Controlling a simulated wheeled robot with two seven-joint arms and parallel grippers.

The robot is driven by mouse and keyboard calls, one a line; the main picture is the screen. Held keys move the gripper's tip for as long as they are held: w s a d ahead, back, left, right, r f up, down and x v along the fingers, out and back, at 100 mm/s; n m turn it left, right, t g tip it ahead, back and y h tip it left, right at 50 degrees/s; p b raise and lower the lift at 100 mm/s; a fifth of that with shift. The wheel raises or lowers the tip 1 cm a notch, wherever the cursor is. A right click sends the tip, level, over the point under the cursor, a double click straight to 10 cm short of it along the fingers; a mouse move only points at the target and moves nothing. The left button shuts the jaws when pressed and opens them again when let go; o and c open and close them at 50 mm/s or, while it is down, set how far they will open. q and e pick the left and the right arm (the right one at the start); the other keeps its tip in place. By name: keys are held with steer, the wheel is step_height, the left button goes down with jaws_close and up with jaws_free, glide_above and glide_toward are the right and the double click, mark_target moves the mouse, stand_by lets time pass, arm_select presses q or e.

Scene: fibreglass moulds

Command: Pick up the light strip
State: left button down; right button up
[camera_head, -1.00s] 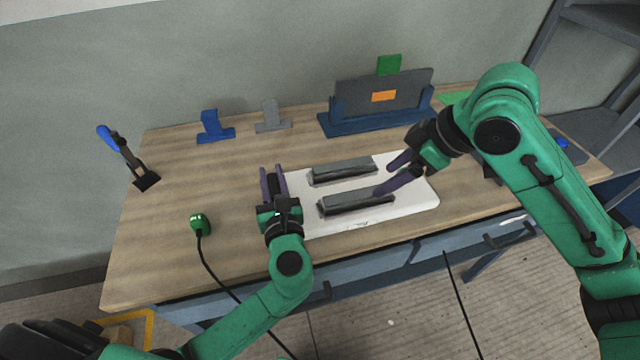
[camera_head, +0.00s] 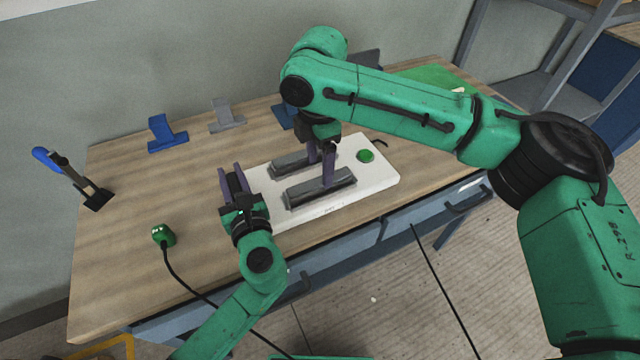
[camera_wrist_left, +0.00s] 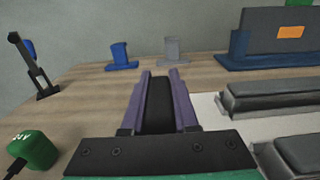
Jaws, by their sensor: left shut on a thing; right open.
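My left gripper (camera_head: 233,183) is shut on a dark, narrow piece (camera_wrist_left: 159,119) that shows between its purple fingers in the left wrist view. It is at the left end of a white board (camera_head: 377,182). Two long grey mould-like blocks lie on the board, a rear one (camera_head: 290,164) and a front one (camera_head: 305,194). My right gripper (camera_head: 321,168) is open and points down over the blocks. Its fingers hide parts of both blocks, and I cannot tell if they touch them. I cannot tell which thing is the light strip.
A green button (camera_head: 365,156) sits on the board. A green plug (camera_head: 163,235) with a black cable lies at the left. A blue-handled tool (camera_head: 70,175), a blue stand (camera_head: 165,135) and a grey stand (camera_head: 226,117) stand farther back.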

mark_target(320, 180)
step_height(320, 180, down, 4)
jaws_close()
steer(key=shift+r, duration=0.15)
arm_select(q)
steer(key=c, duration=0.6)
jaws_free()
arm_select(e)
step_height(320, 180, up, 10)
arm_select(q)
steer(key=shift+d, duration=0.1)
